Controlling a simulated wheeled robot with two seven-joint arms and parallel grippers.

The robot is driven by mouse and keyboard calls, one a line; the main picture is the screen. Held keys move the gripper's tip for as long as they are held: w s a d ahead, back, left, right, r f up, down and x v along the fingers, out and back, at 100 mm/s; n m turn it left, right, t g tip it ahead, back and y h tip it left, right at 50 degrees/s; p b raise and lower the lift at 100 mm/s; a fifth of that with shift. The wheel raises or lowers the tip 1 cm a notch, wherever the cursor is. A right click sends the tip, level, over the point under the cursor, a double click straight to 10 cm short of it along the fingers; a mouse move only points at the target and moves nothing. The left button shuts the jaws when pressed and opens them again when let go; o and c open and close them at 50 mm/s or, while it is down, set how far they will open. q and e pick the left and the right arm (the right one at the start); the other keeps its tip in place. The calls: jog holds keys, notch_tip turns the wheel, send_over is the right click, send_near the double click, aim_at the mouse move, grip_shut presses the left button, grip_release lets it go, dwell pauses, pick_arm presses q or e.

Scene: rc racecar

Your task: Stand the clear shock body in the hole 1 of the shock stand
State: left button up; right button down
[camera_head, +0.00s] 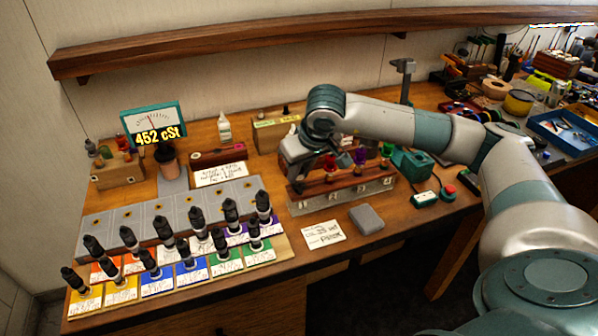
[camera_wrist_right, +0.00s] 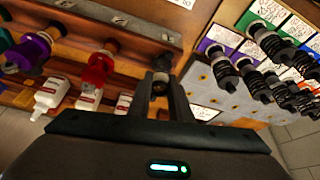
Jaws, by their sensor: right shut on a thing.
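The shock stand (camera_head: 345,199) is a wooden rail with a pale numbered front strip, right of the table's middle. Red (camera_head: 330,163) and purple (camera_head: 361,157) shock bodies stand in it; they also show in the wrist view, red (camera_wrist_right: 98,68) and purple (camera_wrist_right: 34,50). My right gripper (camera_head: 298,182) is low over the stand's left end. In the wrist view its fingers (camera_wrist_right: 160,97) are shut on a small see-through piece, the clear shock body (camera_wrist_right: 160,82), mostly hidden between them. I cannot tell whether its lower end is inside a hole. My left gripper is out of view.
Several black shocks stand on coloured cards (camera_head: 185,275) to the left. A grey block (camera_head: 366,218) and a paper note (camera_head: 324,235) lie in front of the stand. A gauge reading 452 cSt (camera_head: 155,124) stands behind.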

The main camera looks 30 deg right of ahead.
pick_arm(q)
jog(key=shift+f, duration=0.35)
pick_arm(e)
jog(key=shift+f, duration=0.35)
jog(key=c, duration=1.5)
grip_release()
jog(key=shift+c, duration=0.2)
pick_arm(q)
jog(key=shift+b, duration=0.3)
pick_arm(e)
jog(key=shift+r, duration=0.15)
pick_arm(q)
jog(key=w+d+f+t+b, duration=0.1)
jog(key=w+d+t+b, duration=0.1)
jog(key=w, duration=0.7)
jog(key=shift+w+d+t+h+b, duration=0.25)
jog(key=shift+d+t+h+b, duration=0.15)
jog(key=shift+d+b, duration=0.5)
pick_arm(e)
jog(key=v, duration=1.7)
